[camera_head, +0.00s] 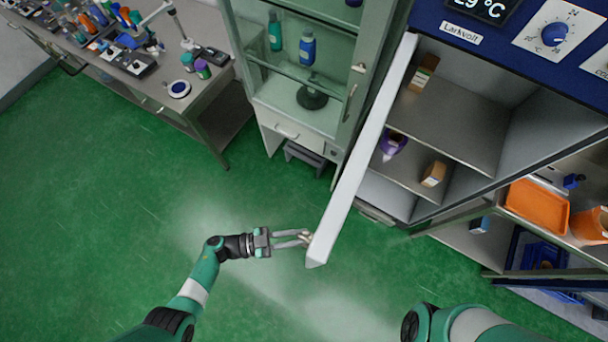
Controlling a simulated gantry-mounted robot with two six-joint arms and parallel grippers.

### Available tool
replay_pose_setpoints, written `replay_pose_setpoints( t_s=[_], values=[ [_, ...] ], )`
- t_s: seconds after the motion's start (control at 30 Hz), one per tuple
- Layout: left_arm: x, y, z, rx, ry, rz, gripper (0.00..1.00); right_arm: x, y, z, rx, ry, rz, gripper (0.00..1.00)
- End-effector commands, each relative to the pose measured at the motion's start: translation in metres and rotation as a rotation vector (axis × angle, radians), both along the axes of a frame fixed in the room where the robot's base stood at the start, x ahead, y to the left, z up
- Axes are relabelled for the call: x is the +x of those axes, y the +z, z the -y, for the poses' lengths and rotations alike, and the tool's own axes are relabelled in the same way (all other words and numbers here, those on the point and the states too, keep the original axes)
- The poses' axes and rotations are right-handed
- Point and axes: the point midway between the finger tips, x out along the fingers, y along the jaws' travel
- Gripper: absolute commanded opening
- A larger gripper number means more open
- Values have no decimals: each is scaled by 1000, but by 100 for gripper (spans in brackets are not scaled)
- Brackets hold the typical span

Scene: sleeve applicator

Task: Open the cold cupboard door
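The cold cupboard (457,93) stands at the right under a blue panel with a digital display. Its white door (357,165) is swung well out into the room and shows nearly edge-on. The shelves inside are exposed. My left gripper (306,238) is at the door's free end, on its left side, with its fingertips at or against the door. Its two fingers show a gap between them, but whether they grip a handle there is too small to tell. My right gripper is out of view; only part of my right arm shows at the bottom right.
A glass-fronted cabinet (283,135) stands left of the door. A cluttered bench (215,85) is at the upper left. An orange bin (537,207) sits on a stand at the right. The green floor (120,215) at left is clear.

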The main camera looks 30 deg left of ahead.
Motion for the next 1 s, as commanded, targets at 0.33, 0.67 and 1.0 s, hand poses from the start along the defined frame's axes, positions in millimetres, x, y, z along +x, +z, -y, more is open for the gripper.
replay_pose_setpoints(
  t_s=[0.33,0.67,1.0],
  values=[
    [2,2,-2,-1,3,3,0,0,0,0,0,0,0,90],
    [1,1,-1,-1,0,1,50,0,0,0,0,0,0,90],
    [0,0,-1,-1,-1,-1,50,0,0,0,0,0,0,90]
  ],
)
